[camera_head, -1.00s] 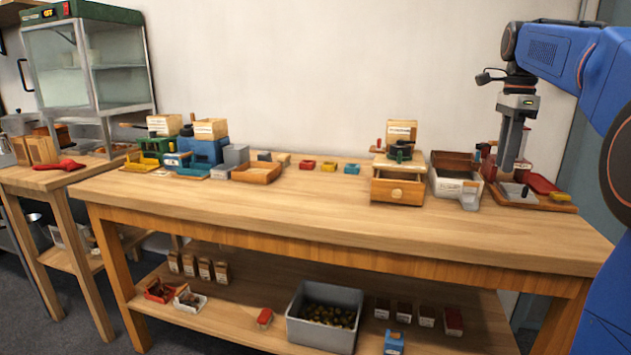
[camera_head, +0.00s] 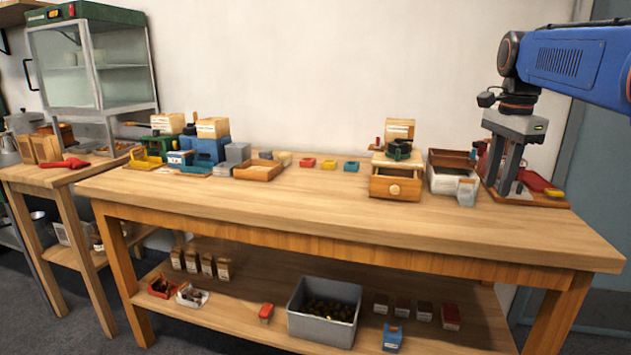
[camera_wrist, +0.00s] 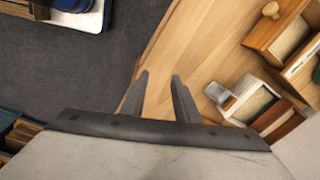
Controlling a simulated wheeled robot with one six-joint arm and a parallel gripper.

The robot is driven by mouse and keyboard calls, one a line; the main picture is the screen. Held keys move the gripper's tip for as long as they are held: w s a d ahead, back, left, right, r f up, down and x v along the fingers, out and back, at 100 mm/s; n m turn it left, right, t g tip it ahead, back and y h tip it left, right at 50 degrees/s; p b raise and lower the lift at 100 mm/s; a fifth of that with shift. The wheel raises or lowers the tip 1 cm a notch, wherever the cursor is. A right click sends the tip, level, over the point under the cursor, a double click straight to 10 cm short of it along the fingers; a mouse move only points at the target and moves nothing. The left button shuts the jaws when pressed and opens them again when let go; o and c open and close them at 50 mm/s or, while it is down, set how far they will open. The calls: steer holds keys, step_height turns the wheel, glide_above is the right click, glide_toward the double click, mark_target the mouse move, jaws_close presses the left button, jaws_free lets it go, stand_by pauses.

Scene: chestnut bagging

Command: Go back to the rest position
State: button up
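My gripper (camera_head: 510,166) is at the right end of the workbench in the head view, pointing down. It hangs in front of a dark red tray of tools. In the wrist view my gripper (camera_wrist: 159,86) shows two grey fingers spread apart with nothing between them, over the table's edge and the dark floor. The blue arm (camera_head: 572,68) reaches in from the right edge of the head view.
The long wooden workbench (camera_head: 330,210) has clear room along its front. A wooden drawer box (camera_head: 396,183) and an open white-sided box (camera_head: 444,182) stand left of my gripper. A grey bin of dark chestnuts (camera_head: 320,328) sits on the lower shelf.

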steer(key=s+a+f+n+t, duration=0.1)
steer(key=s+a+f+n, duration=0.2)
steer(key=s+f+n, duration=0.2)
steer(key=s+a+f+n+t, duration=0.1)
steer(key=s+a+f+n, duration=0.3)
steer(key=s+f, duration=0.7)
steer(key=s+a+f+n+t, duration=0.1)
steer(key=s+a+f+n, duration=0.3)
steer(key=s+f+n, duration=0.3)
step_height(320, 180, down, 2)
steer(key=shift+s+f+n+t, duration=0.2)
steer(key=shift+s+n+t, duration=0.15)
steer(key=shift+s, duration=0.65)
